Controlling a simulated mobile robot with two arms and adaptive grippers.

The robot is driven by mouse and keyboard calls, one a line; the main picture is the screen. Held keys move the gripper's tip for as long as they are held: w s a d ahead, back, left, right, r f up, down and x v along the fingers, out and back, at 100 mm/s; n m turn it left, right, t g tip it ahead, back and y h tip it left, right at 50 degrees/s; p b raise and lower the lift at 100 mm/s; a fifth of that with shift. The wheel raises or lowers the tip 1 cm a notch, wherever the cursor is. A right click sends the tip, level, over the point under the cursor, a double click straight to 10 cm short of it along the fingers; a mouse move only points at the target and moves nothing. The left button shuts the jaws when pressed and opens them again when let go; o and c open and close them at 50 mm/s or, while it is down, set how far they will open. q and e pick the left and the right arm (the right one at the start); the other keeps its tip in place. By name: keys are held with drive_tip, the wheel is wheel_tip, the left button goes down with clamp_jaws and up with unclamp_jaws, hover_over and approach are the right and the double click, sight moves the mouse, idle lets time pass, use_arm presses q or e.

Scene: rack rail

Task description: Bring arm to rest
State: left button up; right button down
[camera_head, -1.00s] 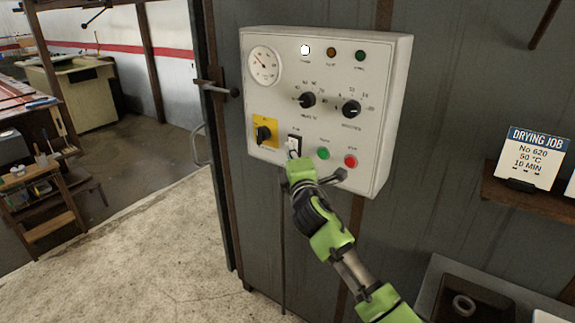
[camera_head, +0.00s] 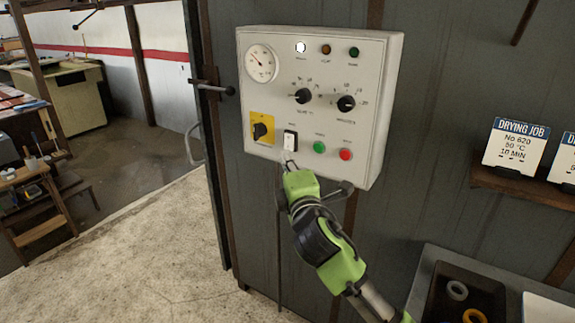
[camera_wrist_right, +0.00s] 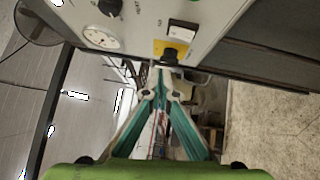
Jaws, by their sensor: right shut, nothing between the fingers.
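My right arm, green and black, comes up from the bottom right in the head view. Its gripper (camera_head: 289,160) is shut and empty, just below the white rocker switch (camera_head: 290,142) of the control panel (camera_head: 370,110). I cannot tell whether the fingertips touch the panel. In the right wrist view the two teal fingers (camera_wrist_right: 160,78) meet at their tips, near the black knob on its yellow plate (camera_wrist_right: 172,52). The rocker switch also shows there (camera_wrist_right: 182,30). My left gripper is not in view.
The panel has a gauge (camera_head: 261,63), two black dials, a green button (camera_head: 319,147) and a red button (camera_head: 345,154). A shelf (camera_head: 500,180) with a "Drying job" card (camera_head: 514,147) is at right. A dark bin with rings (camera_head: 470,285) is lower right. Floor at left is open.

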drive_tip(key=shift+s+d, duration=0.15)
drive_tip(key=shift+s, duration=0.4)
